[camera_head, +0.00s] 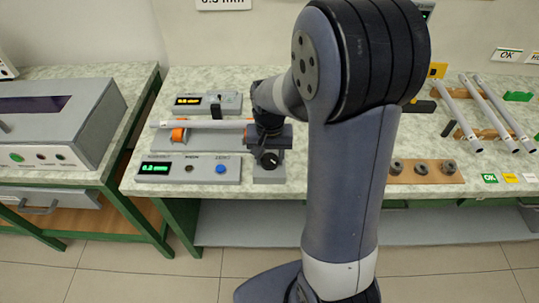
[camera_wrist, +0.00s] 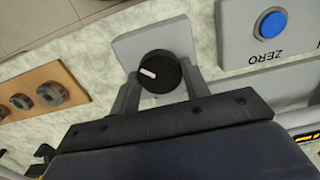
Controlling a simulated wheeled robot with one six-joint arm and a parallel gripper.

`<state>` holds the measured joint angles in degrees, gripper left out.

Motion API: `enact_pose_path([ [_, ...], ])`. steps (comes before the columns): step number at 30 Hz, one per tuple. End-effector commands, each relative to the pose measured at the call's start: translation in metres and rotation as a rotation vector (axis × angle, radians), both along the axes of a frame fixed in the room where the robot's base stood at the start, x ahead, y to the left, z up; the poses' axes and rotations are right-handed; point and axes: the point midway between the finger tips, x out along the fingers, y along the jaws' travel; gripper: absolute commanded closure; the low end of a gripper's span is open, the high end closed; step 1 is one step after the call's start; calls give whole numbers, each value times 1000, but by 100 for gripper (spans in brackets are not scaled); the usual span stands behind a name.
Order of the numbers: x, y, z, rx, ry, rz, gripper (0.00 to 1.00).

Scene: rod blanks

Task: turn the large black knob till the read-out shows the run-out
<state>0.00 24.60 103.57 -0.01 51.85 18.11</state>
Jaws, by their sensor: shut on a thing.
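The large black knob (camera_head: 269,160) sits on the front of a grey block (camera_head: 269,176) at the right end of the gauge on the bench. In the wrist view the knob (camera_wrist: 160,72) has a white pointer mark slanting toward its left side. My gripper (camera_wrist: 160,84) is shut on the knob, with one finger on each side of it. The green-lit read-out (camera_head: 154,168) is on the panel left of the knob; its small digits look like 0.2 mm, but I cannot be sure.
A blue ZERO button (camera_head: 220,169) is close left of the knob. A rod (camera_head: 200,124) lies across the gauge. A wooden board (camera_head: 425,172) with several dark round pieces is to the right. More rods (camera_head: 487,112) lie on a rack farther right.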

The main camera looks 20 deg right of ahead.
Motion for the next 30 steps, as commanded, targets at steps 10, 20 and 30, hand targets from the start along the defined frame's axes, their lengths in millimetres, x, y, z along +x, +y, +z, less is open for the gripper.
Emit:
enact_pose_path([
  [10, 0, 0, 0, 0, -2, 1, 47],
  [20, 0, 0, 0, 0, 0, 2, 34],
  [30, 1, 0, 37, 0, -6, 2, 34],
])
